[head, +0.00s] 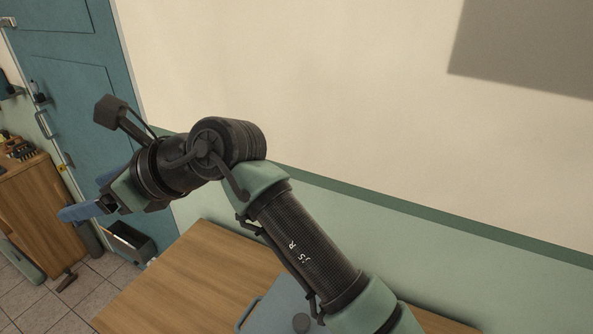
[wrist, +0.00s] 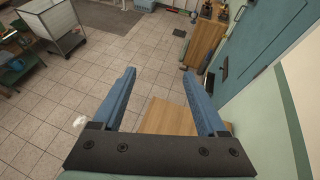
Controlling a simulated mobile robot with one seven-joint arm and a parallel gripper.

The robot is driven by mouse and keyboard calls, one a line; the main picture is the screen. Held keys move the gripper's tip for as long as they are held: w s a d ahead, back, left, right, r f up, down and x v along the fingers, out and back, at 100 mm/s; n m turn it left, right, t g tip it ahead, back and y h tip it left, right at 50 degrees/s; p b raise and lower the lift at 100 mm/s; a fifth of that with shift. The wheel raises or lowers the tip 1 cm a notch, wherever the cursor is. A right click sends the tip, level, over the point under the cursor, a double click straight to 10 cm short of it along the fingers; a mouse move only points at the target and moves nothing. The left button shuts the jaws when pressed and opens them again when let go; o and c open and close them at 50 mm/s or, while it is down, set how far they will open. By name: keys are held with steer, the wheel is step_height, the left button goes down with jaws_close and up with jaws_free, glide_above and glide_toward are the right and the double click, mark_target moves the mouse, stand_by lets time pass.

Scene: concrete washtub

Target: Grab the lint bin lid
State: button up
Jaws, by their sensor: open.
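I cannot pick out a lint bin lid for certain in either view. A flat blue-grey object (head: 272,308) with a side handle and a dark round knob lies at the bottom of the head view, over the wooden table (head: 180,280). My arm partly covers it, and I cannot tell whether it is the lid. My gripper (head: 82,198) is held out to the left, beyond the table's left side. In the wrist view my gripper (wrist: 159,73) has its two blue fingers wide apart, with nothing between them.
A dark open bin (head: 130,243) stands on the tiled floor by the teal door (head: 75,90). A wooden cabinet (head: 40,205) is at the left. In the wrist view a white cart (wrist: 55,30) stands far left, and the tiled floor between is mostly clear.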

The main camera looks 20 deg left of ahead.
steer(key=w+d+f+t+h, duration=0.1)
steer(key=w+d+f+h, duration=0.25)
steer(key=f, duration=0.45)
steer(key=n+t+h, duration=0.1)
steer(key=t+h, duration=0.2)
steer(key=h, duration=0.8)
glide_toward(301, 320)
steer(key=f, duration=0.1)
steer(key=f+p, duration=0.1)
steer(key=f, duration=0.1)
steer(key=w+f+p, duration=0.1)
steer(key=f, duration=0.1)
steer(key=shift+f, duration=0.1)
steer(key=shift+s+d+f+p, duration=0.1)
steer(key=shift+d+f+p, duration=0.2)
steer(key=shift+f, duration=0.6)
steer(key=shift+d+f+p, duration=0.25)
steer(key=shift+f+p, duration=0.2)
steer(key=shift+f, duration=0.45)
steer(key=shift+s+d+f+p, duration=0.1)
steer(key=shift+d+f+p, duration=0.2)
steer(key=shift+f, duration=0.65)
jaws_close()
